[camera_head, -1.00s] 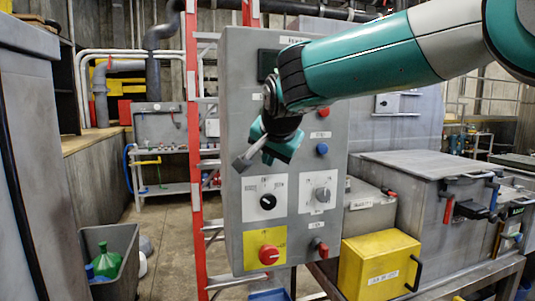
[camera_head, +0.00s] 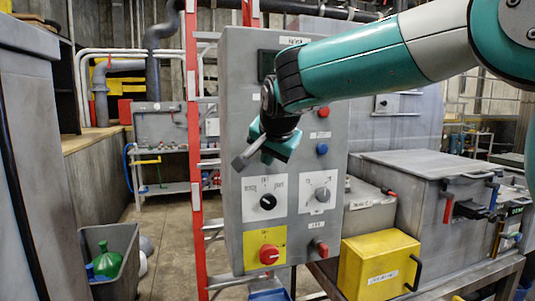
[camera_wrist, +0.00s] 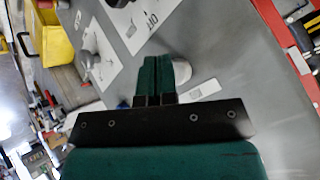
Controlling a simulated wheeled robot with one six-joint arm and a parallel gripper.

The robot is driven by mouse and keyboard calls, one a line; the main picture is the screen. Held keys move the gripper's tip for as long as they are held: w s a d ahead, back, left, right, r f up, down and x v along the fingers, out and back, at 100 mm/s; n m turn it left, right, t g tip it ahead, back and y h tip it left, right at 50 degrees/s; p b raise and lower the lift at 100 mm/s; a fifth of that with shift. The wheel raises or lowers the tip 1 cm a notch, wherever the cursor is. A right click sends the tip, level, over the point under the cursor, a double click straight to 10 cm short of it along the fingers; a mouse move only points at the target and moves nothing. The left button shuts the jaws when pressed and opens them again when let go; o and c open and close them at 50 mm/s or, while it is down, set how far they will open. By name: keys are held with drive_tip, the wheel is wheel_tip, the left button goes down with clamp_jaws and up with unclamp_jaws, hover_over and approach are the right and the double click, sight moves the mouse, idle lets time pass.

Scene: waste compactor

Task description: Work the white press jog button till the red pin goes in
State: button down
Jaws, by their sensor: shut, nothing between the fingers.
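The grey control panel (camera_head: 240,110) stands upright in the middle of the head view. My gripper (camera_head: 240,162) is in front of its left half, above the black selector. In the wrist view my gripper (camera_wrist: 160,62) is shut, its green fingers together and empty. A round white button (camera_wrist: 182,70) shows just beside and partly behind the fingertips. I cannot tell whether they touch it. My gripper and arm hide that part of the panel in the head view. I cannot make out the red pin for certain.
The panel also bears a red button (camera_head: 323,112), a blue button (camera_head: 322,149), a black selector (camera_head: 268,202), a grey knob (camera_head: 322,194) and a red mushroom button (camera_head: 269,254). A red ladder rail (camera_head: 194,150) stands close left. A yellow box (camera_head: 378,265) is at lower right.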

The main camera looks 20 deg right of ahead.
drive_tip(key=shift+w, duration=0.45)
idle(0.4)
drive_tip(key=shift+s, duration=0.1)
idle(1.8)
drive_tip(key=shift+s+b, duration=0.4)
drive_tip(key=shift+s, duration=0.4)
drive_tip(key=shift+s+b, duration=1.2)
drive_tip(key=shift+s, duration=1.3)
